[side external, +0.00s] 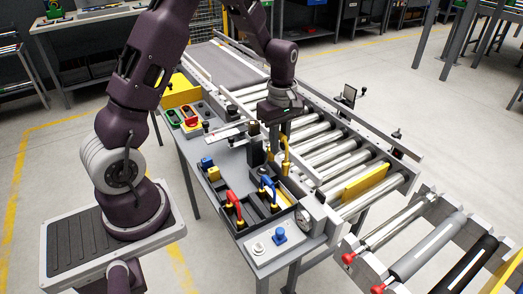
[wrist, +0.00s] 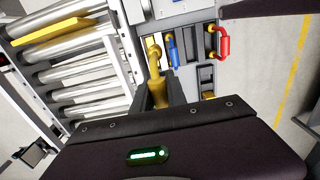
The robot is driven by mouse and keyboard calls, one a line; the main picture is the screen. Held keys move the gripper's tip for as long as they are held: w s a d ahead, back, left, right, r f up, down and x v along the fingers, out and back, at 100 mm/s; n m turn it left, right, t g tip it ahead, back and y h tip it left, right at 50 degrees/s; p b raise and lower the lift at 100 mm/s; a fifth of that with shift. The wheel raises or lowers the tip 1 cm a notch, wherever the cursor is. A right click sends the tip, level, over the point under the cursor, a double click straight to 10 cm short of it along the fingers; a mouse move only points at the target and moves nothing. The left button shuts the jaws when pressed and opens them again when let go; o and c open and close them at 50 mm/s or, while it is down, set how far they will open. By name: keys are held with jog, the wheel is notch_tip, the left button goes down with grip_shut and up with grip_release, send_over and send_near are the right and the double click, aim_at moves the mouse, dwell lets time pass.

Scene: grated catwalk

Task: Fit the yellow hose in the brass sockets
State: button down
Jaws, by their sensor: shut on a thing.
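The yellow hose (side external: 286,158) is a short bent piece, upright at the middle of the grey bench beside the rollers. My gripper (side external: 279,146) is shut on it from above, and in the wrist view my gripper (wrist: 160,92) has a dark finger on each side of the hose (wrist: 154,52). The hose's lower ends are partly hidden by the fingers and bench parts. I cannot clearly make out the brass sockets or tell whether the hose touches them. A blue hose (side external: 268,187) and a red hose (side external: 233,207) stand in the panel, nearer the front.
Conveyor rollers (side external: 330,155) run along the right of the bench, with a yellow bar (side external: 365,181) across them. A round gauge (side external: 305,219) and a blue knob (side external: 279,234) are at the front corner.

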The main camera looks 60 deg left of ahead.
jog(key=shift+w+d+f, duration=0.1)
jog(key=shift+w+f, duration=0.3)
jog(key=shift+f, duration=1.3)
jog(key=shift+w+a+f, duration=0.1)
jog(key=shift+w+f, duration=0.25)
jog(key=shift+f, duration=1.4)
jog(key=shift+w+d+f, duration=0.1)
jog(key=shift+w+f, duration=0.3)
jog(key=shift+f, duration=1.3)
jog(key=shift+f, duration=0.15)
jog(key=shift+f, duration=2.1)
jog(key=c, duration=0.9)
grip_release()
jog(key=shift+w, duration=0.1)
